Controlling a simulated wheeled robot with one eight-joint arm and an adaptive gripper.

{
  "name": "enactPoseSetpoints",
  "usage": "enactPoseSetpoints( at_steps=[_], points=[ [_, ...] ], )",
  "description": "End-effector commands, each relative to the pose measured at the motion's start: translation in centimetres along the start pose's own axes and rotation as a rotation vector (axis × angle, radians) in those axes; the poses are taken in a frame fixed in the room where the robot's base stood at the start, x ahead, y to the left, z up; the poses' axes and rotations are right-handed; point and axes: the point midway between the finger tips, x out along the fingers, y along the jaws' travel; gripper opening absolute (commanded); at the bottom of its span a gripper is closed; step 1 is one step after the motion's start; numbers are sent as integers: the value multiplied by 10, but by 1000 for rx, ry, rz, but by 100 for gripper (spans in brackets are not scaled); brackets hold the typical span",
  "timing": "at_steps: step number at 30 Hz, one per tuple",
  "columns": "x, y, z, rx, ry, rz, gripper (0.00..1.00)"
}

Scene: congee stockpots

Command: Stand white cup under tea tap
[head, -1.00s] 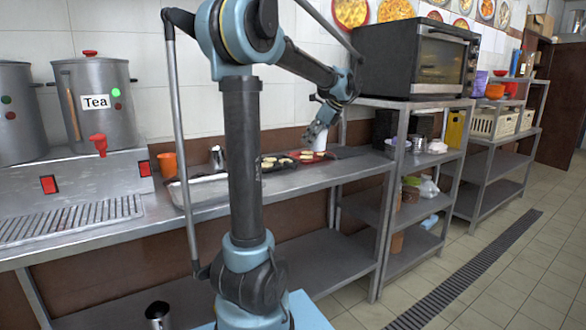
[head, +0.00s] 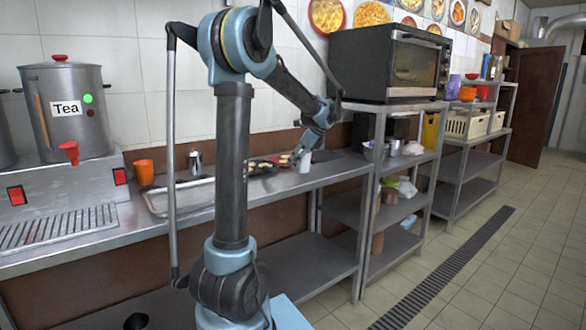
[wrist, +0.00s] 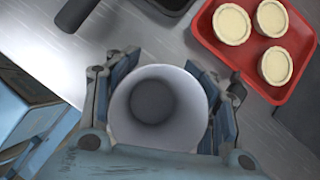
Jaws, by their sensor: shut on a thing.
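The white cup (wrist: 158,72) is between the two fingers of my gripper (wrist: 160,108) in the wrist view, seen from above with its mouth open. A slotted drip grille (head: 58,228) lies in front of and below the tap.
A red tray (wrist: 285,88) with pale tarts lies beside the cup, next to a dark pan (wrist: 160,4). An orange cup (head: 144,173), a metal jug (head: 194,162) and a metal tray (head: 172,200) stand between urn and cup. A shelf rack with an oven (head: 390,65) is to the right.

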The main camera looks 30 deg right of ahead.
Motion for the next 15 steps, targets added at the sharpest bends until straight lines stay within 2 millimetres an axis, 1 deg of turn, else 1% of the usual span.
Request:
enactPoseSetpoints(
  at_steps=[1,4,15],
  points=[
    [6,0,-4,0,0,0,28],
    [15,0,-10,0,0,0,28],
    [18,0,-12,1,0,0,28]
  ],
)
